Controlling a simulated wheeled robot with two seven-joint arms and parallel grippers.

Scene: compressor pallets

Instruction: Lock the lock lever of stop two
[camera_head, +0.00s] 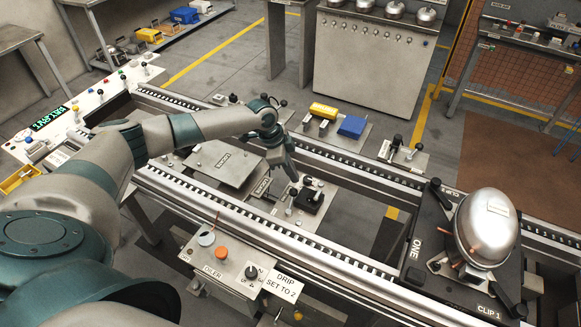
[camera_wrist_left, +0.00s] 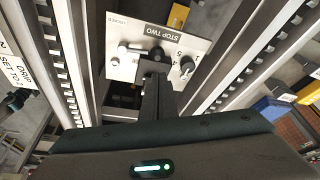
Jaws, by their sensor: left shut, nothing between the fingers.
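The stop two plate (camera_wrist_left: 195,48) is pale, with its dark name label upside down in the left wrist view. On it are a lever with a rounded metal end (camera_wrist_left: 124,48), a dark knob (camera_wrist_left: 187,66) beside numbers, and small lettering near the upper left corner. My left gripper (camera_wrist_left: 155,68) is shut and empty, its fingers over the plate beside the lever; I cannot tell whether they touch it. In the head view my left gripper (camera_head: 293,179) points down over the conveyor, next to a black block (camera_head: 309,200). The fingers hide part of the lever. My right gripper does not show.
Conveyor rails (camera_head: 255,222) run on both sides of the plate. A black pallet (camera_head: 425,245) marked ONE carries a silver compressor (camera_head: 487,230) at the right. A control box (camera_head: 225,265) with an orange button stands at the front. Yellow and blue blocks (camera_head: 352,126) lie behind.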

